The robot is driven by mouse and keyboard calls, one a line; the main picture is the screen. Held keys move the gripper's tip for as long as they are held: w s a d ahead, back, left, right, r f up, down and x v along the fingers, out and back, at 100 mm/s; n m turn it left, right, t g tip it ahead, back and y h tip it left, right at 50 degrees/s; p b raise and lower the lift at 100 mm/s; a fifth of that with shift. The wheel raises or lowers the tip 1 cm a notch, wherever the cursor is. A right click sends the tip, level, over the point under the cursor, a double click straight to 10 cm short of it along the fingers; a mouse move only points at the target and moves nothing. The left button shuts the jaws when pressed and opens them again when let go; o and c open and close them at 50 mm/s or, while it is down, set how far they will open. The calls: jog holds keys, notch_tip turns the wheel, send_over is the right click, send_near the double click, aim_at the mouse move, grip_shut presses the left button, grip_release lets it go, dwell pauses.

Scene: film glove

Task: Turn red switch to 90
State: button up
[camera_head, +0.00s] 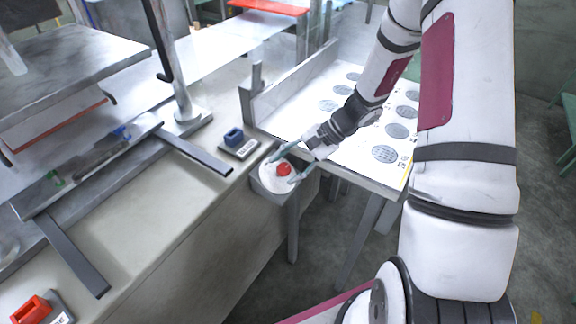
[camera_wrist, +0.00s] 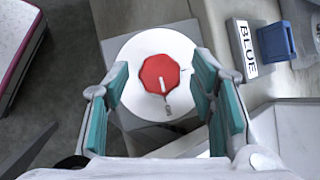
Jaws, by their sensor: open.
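The red switch (camera_head: 284,169) is a round knob on a white disc (camera_head: 268,183) at the bench's corner. In the wrist view the knob (camera_wrist: 160,74) looks octagonal, with a short white line pointing down toward a small mark on the disc (camera_wrist: 132,52). My gripper (camera_head: 283,166) is open around the knob, one finger on each side. In the wrist view my gripper's teal finger pads (camera_wrist: 163,98) stand left and right of the knob with gaps, so they appear apart from it. The height of the fingertips over the disc is hard to tell.
A blue switch (camera_head: 234,137) on a labelled base sits close by on the bench; its "BLUE" label (camera_wrist: 245,48) shows in the wrist view. A white table (camera_head: 372,172) with round patterned plates is at right. Another red switch (camera_head: 32,309) is at the lower left.

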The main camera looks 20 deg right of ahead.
jog(key=v, duration=1.2)
